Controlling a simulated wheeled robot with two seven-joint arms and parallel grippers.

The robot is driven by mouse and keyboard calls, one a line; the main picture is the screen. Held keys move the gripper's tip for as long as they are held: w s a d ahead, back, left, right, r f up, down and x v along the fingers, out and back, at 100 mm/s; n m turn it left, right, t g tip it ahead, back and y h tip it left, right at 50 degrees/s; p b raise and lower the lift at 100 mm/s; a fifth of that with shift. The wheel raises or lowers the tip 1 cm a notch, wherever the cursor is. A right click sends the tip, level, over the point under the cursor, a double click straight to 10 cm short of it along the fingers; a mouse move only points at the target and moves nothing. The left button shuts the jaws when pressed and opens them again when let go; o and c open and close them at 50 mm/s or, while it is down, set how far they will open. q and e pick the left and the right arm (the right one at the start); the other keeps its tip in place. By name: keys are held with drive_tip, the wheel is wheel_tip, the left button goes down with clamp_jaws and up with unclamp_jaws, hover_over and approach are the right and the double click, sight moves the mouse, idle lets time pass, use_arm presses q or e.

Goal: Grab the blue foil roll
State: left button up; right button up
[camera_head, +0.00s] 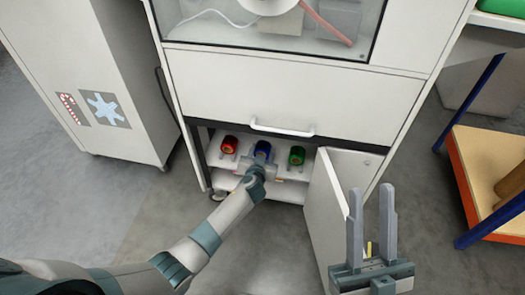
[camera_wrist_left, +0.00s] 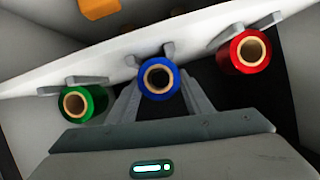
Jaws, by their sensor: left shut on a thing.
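The blue foil roll (camera_head: 262,149) lies on the white shelf (camera_head: 222,161) inside the open lower cabinet, between a red roll (camera_head: 229,144) and a green roll (camera_head: 296,155). In the left wrist view the blue roll (camera_wrist_left: 158,77) shows its round end with a pale core. My left gripper (camera_head: 260,164) reaches into the cabinet; its fingers are shut on the blue roll, one on each side. The fingertips are partly hidden behind the roll. My right gripper (camera_head: 371,222) is open and empty, in front of the cabinet door.
The cabinet door (camera_head: 338,205) stands open on the right of the shelf. Small holders sit by the red roll (camera_wrist_left: 246,51) and green roll (camera_wrist_left: 84,104). A white drawer front with a handle (camera_head: 282,129) is just above the opening. A wooden-topped rack (camera_head: 485,160) stands at right.

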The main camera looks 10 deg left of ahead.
sight(262, 149)
use_arm(q)
drive_tip(key=shift+r, duration=0.15)
